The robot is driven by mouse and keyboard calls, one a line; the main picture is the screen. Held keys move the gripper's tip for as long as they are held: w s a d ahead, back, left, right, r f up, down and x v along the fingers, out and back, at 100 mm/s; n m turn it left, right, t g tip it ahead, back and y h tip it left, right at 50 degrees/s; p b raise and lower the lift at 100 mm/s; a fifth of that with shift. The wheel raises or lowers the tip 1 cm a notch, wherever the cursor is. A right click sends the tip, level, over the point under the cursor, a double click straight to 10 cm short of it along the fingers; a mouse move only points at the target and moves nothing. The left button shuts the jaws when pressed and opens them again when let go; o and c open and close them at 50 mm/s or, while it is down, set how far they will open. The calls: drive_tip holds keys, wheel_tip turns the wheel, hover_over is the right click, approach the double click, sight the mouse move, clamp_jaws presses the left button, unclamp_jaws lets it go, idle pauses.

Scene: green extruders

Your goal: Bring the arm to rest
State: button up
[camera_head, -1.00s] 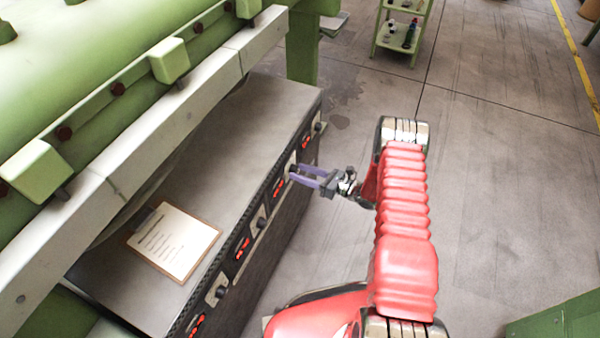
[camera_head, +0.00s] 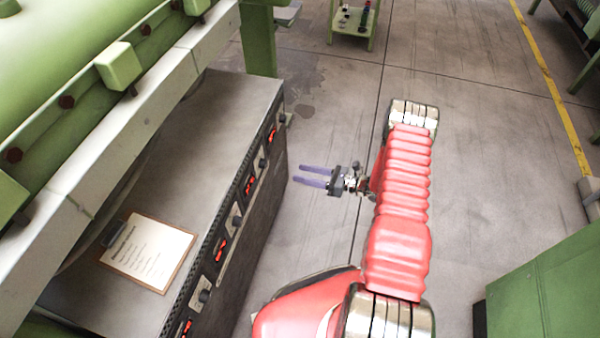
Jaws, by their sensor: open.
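My gripper (camera_head: 314,177) is near the middle of the head view, at the end of my red arm (camera_head: 400,210). Its two purple fingers are apart and point left, with nothing between them. It hangs in free air to the right of the control cabinet (camera_head: 262,210), with a gap between the fingertips and the cabinet's front panel. The arm is bent, with its red sleeve running up the picture and the gripper reaching left from below its top joint.
The cabinet's front carries several knobs and red-lit displays. A clipboard (camera_head: 148,251) lies on its top. A green machine (camera_head: 60,60) stands at left. A green shelf cart (camera_head: 354,22) is at the back, a green block (camera_head: 545,285) at lower right. The floor (camera_head: 480,150) is open right of my arm.

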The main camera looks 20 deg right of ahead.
idle(0.5)
drive_tip(key=s+a+f+n+g, duration=0.3)
drive_tip(key=s+g, duration=0.1)
drive_tip(key=s, duration=0.2)
drive_tip(key=s+a+r+n+g, duration=0.3)
drive_tip(key=s+r+n+g, duration=0.2)
drive_tip(key=s+n, duration=0.1)
drive_tip(key=s+a+r+n+t+h, duration=0.1)
drive_tip(key=s+r+n+h, duration=0.3)
drive_tip(key=r, duration=1)
drive_tip(key=s+a+r+n+t+h, duration=0.1)
drive_tip(key=s+r+n+h, duration=0.4)
drive_tip(key=r+n, duration=0.4)
drive_tip(key=s+a+r+n+t+h, duration=0.2)
drive_tip(key=s+r+n+h, duration=0.2)
drive_tip(key=r, duration=1.4)
drive_tip(key=s+n, duration=0.2)
drive_tip(key=n, duration=0.1)
drive_tip(key=shift+s+r+h, duration=0.3)
